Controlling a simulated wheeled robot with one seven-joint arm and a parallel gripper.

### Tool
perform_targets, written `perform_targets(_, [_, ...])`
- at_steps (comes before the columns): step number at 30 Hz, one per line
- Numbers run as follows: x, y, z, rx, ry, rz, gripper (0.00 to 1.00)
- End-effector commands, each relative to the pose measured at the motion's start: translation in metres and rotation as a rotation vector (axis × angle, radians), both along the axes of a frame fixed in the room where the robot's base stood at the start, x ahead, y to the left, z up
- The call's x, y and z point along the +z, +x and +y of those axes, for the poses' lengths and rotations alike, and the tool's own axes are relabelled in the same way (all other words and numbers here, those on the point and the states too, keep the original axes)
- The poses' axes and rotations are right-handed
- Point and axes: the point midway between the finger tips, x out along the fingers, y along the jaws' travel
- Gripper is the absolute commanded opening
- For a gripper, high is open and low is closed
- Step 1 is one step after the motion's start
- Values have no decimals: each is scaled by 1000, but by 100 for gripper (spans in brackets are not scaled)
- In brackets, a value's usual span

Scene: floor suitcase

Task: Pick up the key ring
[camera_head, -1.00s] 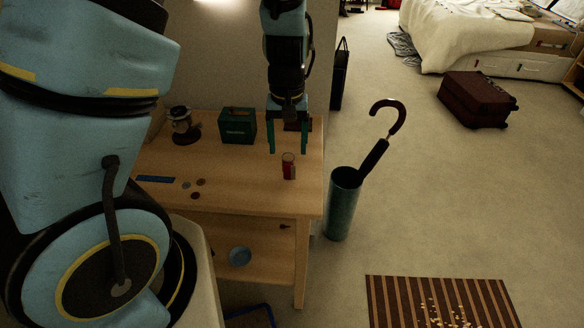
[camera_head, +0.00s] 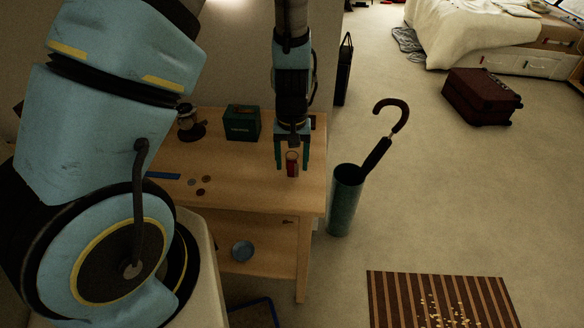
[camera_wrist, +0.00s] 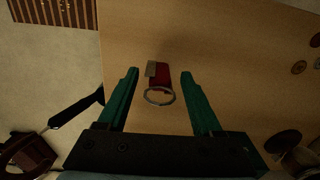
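The key ring (camera_head: 292,169) is a red tag with a metal ring. It is near the right end of the wooden table's top (camera_head: 240,174). In the wrist view its red tag (camera_wrist: 160,76) and round metal ring show clearly. My gripper (camera_head: 292,166) has its two green fingers pointing down, one on each side of the key ring in the head view. In the wrist view my gripper (camera_wrist: 160,74) is open, with a gap between each finger and the key ring. I cannot tell the exact height of the fingertips over the tabletop.
A dark green box (camera_head: 242,123) and a dark metallic object (camera_head: 190,123) stand at the table's back. Coins (camera_head: 200,187) and a blue strip (camera_head: 163,175) lie left. An umbrella stand (camera_head: 344,200) holding an umbrella is right of the table.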

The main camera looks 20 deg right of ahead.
Motion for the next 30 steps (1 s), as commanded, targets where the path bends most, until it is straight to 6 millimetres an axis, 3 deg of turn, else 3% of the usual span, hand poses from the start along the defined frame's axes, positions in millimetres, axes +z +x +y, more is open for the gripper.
perform_targets(2, [0, 0, 0, 0, 0, 0, 57])
perform_targets(17, [0, 0, 0, 0, 0, 0, 1])
perform_targets(30, [2, 0, 0, 0, 0, -1, 0])
